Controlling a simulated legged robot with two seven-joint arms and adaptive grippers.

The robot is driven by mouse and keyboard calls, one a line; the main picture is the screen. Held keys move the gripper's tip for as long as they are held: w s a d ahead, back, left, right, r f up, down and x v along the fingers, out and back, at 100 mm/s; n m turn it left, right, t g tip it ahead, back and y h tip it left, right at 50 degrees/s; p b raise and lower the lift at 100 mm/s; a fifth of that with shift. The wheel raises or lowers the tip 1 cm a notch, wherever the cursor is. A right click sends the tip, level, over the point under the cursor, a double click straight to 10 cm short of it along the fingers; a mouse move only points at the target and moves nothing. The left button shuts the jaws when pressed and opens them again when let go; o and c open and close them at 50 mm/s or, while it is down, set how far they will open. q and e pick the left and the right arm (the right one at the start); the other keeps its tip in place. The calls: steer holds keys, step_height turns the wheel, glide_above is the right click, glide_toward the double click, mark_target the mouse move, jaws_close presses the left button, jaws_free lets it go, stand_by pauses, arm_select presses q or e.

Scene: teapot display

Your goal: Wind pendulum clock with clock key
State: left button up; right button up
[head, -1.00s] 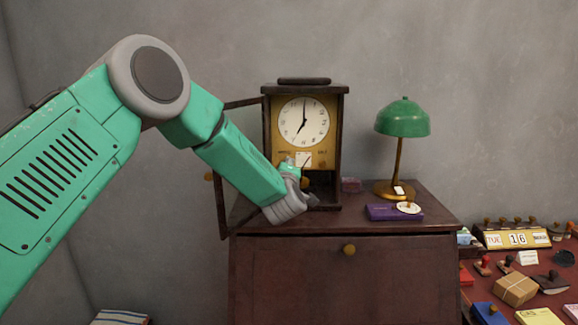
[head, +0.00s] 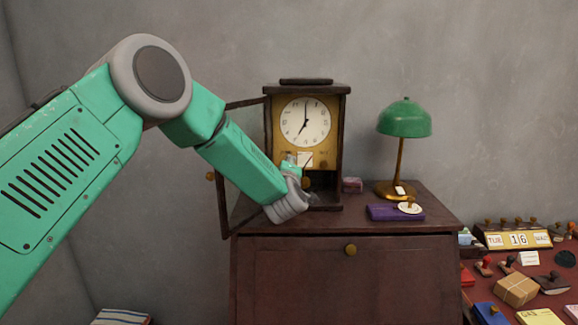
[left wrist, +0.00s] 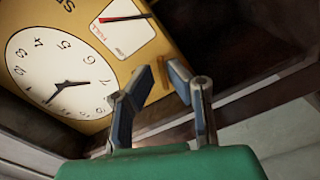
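The pendulum clock (head: 279,122) stands on the dark red cabinet, its glass door (head: 228,193) swung open to the left. Its white dial (head: 305,122) reads about seven. The dial (left wrist: 62,75) also shows in the left wrist view, tilted, beside a small white plate (left wrist: 127,29) with a red pointer. My left gripper (head: 304,183) is at the lower front of the clock; its fingers are hard to make out there. In the left wrist view my left gripper (left wrist: 161,76) has its fingertips apart, with a small brass-coloured patch behind the gap.
The cabinet (head: 290,280) bears a green lamp (head: 404,122), a purple box (head: 385,213) with a round white item on it, and a small reddish box (head: 352,185). A lower table at right holds a calendar (head: 518,239), stamps and a wrapped parcel (head: 516,290).

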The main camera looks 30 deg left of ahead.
arm_select(q)
steer(key=v, duration=1.2)
steer(key=shift+d+r, duration=0.1)
